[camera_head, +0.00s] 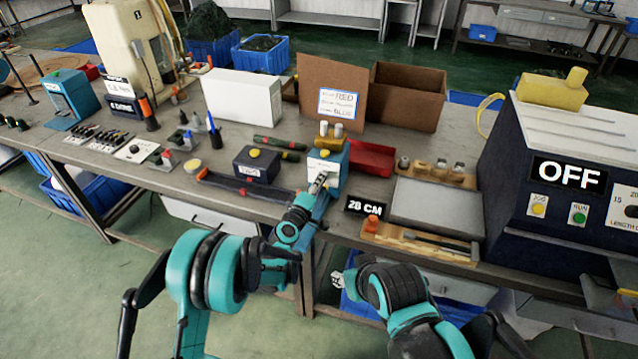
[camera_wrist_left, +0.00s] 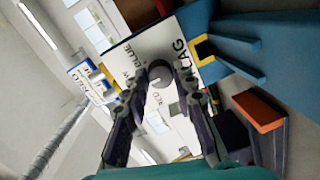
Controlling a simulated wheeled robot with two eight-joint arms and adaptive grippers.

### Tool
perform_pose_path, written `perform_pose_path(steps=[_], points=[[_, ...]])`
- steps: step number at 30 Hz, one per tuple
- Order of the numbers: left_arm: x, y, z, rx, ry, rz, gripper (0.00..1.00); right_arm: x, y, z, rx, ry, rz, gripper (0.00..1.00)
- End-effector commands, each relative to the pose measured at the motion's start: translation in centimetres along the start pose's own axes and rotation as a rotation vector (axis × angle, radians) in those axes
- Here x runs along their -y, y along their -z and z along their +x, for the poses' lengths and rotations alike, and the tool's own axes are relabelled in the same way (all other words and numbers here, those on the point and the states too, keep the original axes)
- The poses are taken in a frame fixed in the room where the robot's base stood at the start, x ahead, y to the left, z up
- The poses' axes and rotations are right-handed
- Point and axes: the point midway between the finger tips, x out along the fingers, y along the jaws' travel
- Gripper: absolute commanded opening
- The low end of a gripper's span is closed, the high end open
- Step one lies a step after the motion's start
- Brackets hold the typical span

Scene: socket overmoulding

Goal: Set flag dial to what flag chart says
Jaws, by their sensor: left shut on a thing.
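The flag dial is a round grey knob (camera_wrist_left: 160,74) on a white panel (camera_wrist_left: 128,50) with the words BLUE, RED and part of FLAG. The panel is the front of a small blue box (camera_head: 335,158) at the table's front edge. My left gripper (camera_head: 318,183) is shut on the knob; its fingers (camera_wrist_left: 160,84) stand on either side of it. The fingers partly cover the panel, and I cannot tell where the knob points. The flag chart (camera_head: 338,103) is a white card on brown cardboard; RED is its clearest word. My right gripper (camera_head: 338,279) is low in front of the table, its fingers unclear.
A red tray (camera_head: 371,159) stands right of the blue box. A 28 CM sign (camera_head: 367,207) and a grey plate (camera_head: 437,204) lie further right. A dark box with a yellow button (camera_head: 256,166) stands to the left. A large machine marked OFF (camera_head: 568,175) fills the right end.

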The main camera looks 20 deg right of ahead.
Motion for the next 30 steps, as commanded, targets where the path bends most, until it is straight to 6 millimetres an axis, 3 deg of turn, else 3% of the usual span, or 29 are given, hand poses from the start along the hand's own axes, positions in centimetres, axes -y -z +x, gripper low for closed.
perform_pose_path(steps=[11,12,14,15,25,30], points=[[0.0,-0.1,0.0,0.001,0.001,0.004,0.0,0.0,0.0,0.0,0.0,0.0,0.0,0.4],[0.0,-0.1,0.0,0.001,0.001,0.004,0.29,0.0,0.0,0.0,0.0,0.0,0.0,0.4],[0.0,-0.1,0.0,0.001,0.0,0.004,0.45,0.0,0.0,0.0,0.0,0.0,0.0,0.4],[0.0,-0.1,0.0,0.001,0.0,0.004,0.47,0.0,0.0,0.0,0.0,0.0,0.0,0.4],[0.0,0.0,-0.3,0.0,0.0,0.004,0.47,0.0,0.0,0.0,0.0,0.0,0.0,0.4],[0.0,0.0,-2.7,0.0,0.001,0.003,0.47,0.0,0.0,0.0,0.0,0.0,0.0,0.4]])
